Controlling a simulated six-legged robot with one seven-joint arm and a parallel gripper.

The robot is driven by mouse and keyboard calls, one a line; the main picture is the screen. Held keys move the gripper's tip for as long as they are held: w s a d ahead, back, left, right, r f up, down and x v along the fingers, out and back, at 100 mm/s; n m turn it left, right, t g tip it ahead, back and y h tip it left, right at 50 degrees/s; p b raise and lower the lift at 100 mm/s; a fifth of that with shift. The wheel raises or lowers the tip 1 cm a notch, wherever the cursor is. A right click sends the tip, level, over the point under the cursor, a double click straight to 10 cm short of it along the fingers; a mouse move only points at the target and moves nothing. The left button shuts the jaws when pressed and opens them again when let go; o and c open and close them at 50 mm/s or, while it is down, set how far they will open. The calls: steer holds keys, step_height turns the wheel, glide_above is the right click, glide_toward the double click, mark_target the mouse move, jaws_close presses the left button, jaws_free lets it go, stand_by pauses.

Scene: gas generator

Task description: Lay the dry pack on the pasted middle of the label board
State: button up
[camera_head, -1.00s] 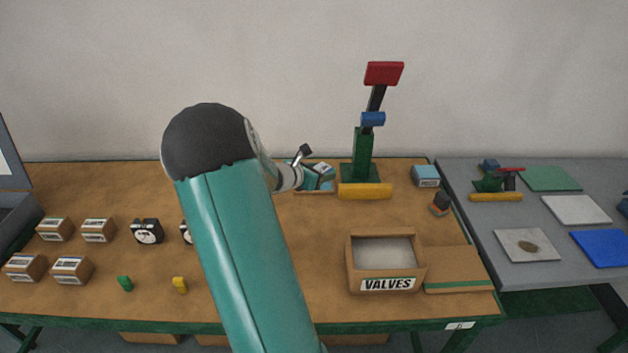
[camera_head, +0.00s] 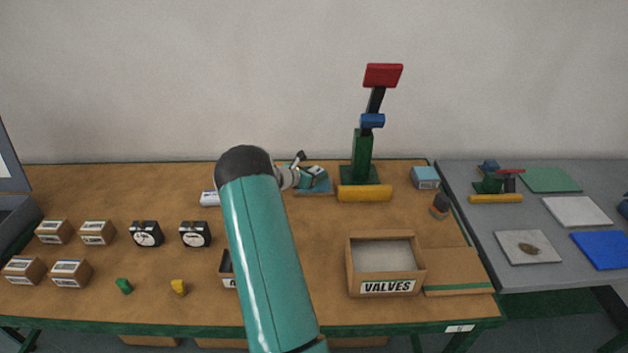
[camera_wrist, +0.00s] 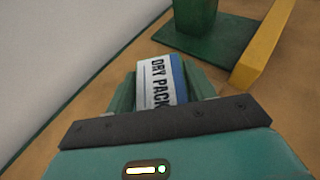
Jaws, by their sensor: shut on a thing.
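The dry pack (camera_wrist: 158,82), white with a blue edge and dark "DRY PACK" lettering, sits between the two teal fingers of my gripper (camera_wrist: 162,76) in the wrist view. In the head view my gripper (camera_head: 314,176) is small, at the back of the brown table, left of the green stand. A flat blue-grey piece (camera_head: 315,190) shows just under it; I cannot tell what it is.
The green stand (camera_head: 363,156) with a red top and a yellow bar (camera_head: 365,193) stand right of my gripper. An open VALVES box (camera_head: 386,288) is at front centre. White (camera_head: 577,210), blue (camera_head: 602,248) and green (camera_head: 550,180) plates lie near the pale board.

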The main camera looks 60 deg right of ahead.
steer(key=shift+f, duration=1.25)
steer(key=shift+f, duration=0.15)
steer(key=o, duration=1)
steer(key=shift+a+r, duration=0.15)
steer(key=shift+r, duration=0.05)
steer(key=v, duration=1.1)
steer(key=shift+w+a+r, duration=0.15)
steer(key=shift+a+r, duration=0.05)
steer(key=shift+a, duration=0.1)
